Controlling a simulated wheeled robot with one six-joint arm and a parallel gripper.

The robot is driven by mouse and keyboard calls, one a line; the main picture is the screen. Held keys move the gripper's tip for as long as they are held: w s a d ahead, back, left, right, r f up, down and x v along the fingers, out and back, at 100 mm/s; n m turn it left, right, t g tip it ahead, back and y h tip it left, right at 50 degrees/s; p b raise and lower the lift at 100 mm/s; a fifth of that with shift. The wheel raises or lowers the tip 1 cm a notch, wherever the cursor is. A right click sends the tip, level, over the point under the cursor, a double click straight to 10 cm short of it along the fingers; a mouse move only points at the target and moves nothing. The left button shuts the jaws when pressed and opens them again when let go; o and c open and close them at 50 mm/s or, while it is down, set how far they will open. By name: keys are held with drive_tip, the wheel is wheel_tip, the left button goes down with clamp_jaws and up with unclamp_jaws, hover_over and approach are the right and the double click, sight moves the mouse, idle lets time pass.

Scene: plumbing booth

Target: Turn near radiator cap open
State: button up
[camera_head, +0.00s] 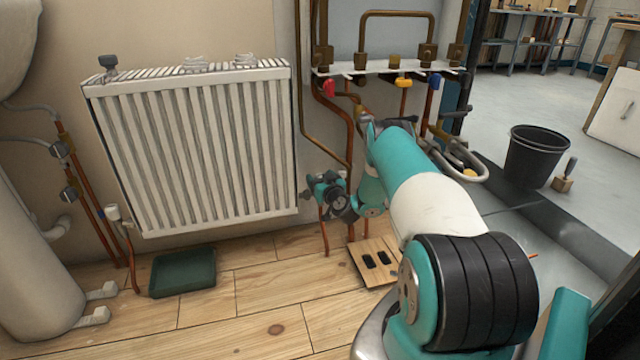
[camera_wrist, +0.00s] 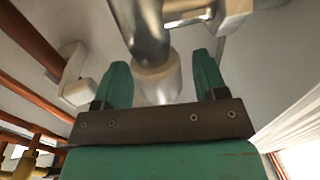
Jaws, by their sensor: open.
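The white ribbed radiator (camera_head: 195,150) hangs on the wall in the head view. My gripper (camera_head: 312,190) is at its lower right corner and hides the fittings there. In the wrist view my gripper (camera_wrist: 160,62) is open, with its two green fingers apart. A pale cylindrical cap (camera_wrist: 157,82) shows between and beyond the fingers, below a curved metal pipe (camera_wrist: 148,35). Gaps show on both sides of it, and I cannot tell how deep it sits between the fingers. A white valve (camera_head: 113,213) is at the radiator's lower left.
Copper pipes with red, yellow and blue handles (camera_head: 403,82) are on the wall above my arm. A green tray (camera_head: 183,271) and a wooden board (camera_head: 375,262) lie on the floor. A black bucket (camera_head: 536,156) stands to the right. In the wrist view, copper pipes (camera_wrist: 35,40) run at the left.

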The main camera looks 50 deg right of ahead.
drive_tip(key=shift+w+d, duration=0.1)
drive_tip(key=shift+w, duration=0.05)
drive_tip(key=shift+c, duration=0.5)
drive_tip(key=c, duration=0.8)
drive_tip(key=shift+c, duration=0.2)
drive_tip(key=shift+f+n+t+y+b, duration=0.1)
drive_tip(key=shift+n+t+y+b, duration=0.25)
drive_tip(key=shift+y, duration=0.25)
drive_tip(key=shift+n+y, duration=0.35)
drive_tip(key=shift+y, duration=0.15)
drive_tip(key=n+t+y+b, duration=0.1)
drive_tip(key=n+y+b, duration=0.1)
drive_tip(key=y, duration=0.2)
drive_tip(key=shift+f+n+b, duration=0.1)
drive_tip(key=shift+n+b, duration=0.2)
drive_tip(key=n+y+b, duration=0.1)
drive_tip(key=y+b, duration=0.1)
drive_tip(key=shift+n+y, duration=0.4)
drive_tip(key=shift+r+y, duration=0.2)
drive_tip(key=shift+y, duration=0.1)
